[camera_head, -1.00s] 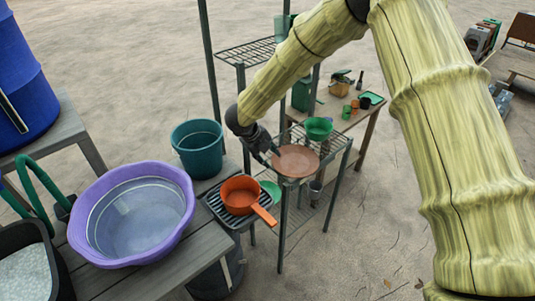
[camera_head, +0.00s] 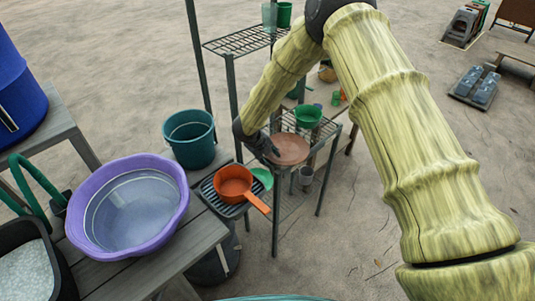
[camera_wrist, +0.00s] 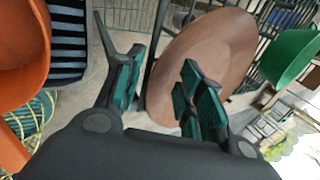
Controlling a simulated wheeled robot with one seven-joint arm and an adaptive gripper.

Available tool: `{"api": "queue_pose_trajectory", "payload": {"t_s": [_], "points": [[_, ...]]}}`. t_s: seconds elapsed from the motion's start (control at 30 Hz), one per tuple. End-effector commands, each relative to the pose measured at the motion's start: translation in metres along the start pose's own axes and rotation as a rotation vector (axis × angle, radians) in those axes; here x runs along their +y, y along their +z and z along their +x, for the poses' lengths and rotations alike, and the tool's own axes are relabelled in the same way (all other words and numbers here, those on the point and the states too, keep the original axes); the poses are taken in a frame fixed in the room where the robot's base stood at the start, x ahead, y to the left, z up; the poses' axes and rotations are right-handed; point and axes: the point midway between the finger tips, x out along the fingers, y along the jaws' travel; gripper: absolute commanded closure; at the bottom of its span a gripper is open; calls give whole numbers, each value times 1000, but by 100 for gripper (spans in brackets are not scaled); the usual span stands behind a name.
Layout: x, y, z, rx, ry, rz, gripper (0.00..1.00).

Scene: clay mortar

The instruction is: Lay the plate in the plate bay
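The plate is a round terracotta-brown disc (camera_head: 289,149) at the front left of the wire shelf (camera_head: 325,131). It fills the upper middle of the wrist view (camera_wrist: 205,60). My gripper (camera_head: 270,150) is at the plate's left rim. In the wrist view, its two dark fingers with green pads (camera_wrist: 160,92) stand apart. The right finger overlaps the plate and the left finger is beyond its left edge; contact is unclear. I cannot pick out the plate bay with certainty.
An orange saucepan (camera_head: 234,184) sits on a black slatted rack (camera_head: 207,190) left of the plate. A green bowl (camera_head: 307,115) is behind the plate. A purple basin (camera_head: 165,235) and teal bucket (camera_head: 190,139) stand further left.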

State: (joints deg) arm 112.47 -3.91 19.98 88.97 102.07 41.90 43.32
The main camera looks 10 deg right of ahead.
Motion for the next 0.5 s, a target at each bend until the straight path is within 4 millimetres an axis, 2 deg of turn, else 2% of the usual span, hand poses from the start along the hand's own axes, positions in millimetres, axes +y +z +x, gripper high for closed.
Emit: {"api": "queue_pose_trajectory", "payload": {"t_s": [0.2,0.4,0.5], "points": [[0,0,0,0,0,0,62],[0,0,0,0,0,0,98],[0,0,0,0,0,0,100]]}}
